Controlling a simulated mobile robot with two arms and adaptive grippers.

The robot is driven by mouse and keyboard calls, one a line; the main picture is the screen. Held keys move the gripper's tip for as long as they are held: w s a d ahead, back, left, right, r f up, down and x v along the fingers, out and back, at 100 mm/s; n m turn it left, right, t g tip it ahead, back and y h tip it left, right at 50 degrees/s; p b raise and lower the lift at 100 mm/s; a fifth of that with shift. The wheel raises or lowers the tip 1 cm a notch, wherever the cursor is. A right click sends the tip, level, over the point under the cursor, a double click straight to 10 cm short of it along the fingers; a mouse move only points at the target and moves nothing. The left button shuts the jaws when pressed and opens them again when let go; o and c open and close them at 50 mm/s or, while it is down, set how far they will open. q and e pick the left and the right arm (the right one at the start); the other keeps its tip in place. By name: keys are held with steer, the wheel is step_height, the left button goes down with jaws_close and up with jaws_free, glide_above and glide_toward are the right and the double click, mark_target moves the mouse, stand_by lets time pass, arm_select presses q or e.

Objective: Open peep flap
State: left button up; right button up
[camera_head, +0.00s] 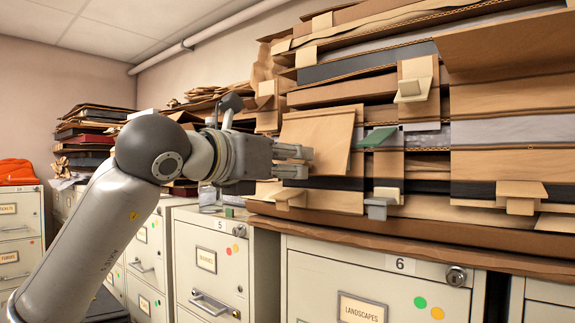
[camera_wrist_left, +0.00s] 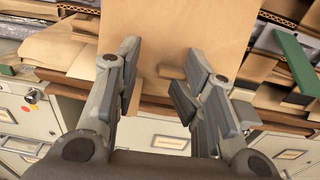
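A tan cardboard flap (camera_head: 318,138), likely the peep flap, hangs tilted outward on the stacked shelf front, with its lower edge away from the stack. My left gripper (camera_head: 302,162) is beside its lower part in the head view. In the left wrist view the flap (camera_wrist_left: 165,35) fills the top middle, behind the space between my spread fingers (camera_wrist_left: 160,75). The left gripper is open, with nothing seen between the fingers. Whether a finger touches the flap I cannot tell. My right gripper is not in view.
A green flap (camera_head: 376,137) sticks out to the right, with a grey block (camera_head: 379,207) below it. Other tan flaps (camera_head: 414,80) and piled folders surround them. The stack rests on cream filing cabinets (camera_head: 370,290). An orange item (camera_head: 17,171) lies far left.

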arm_select(q)
steer(key=shift+s+d+r, duration=0.35)
steer(key=shift+d, duration=0.1)
steer(key=shift+s, duration=0.1)
steer(key=s+a+r+b, duration=0.2)
steer(key=s+a+r, duration=0.2)
steer(key=s, duration=0.5)
steer(key=shift+a+r, duration=0.25)
steer(key=shift+a, duration=1.1)
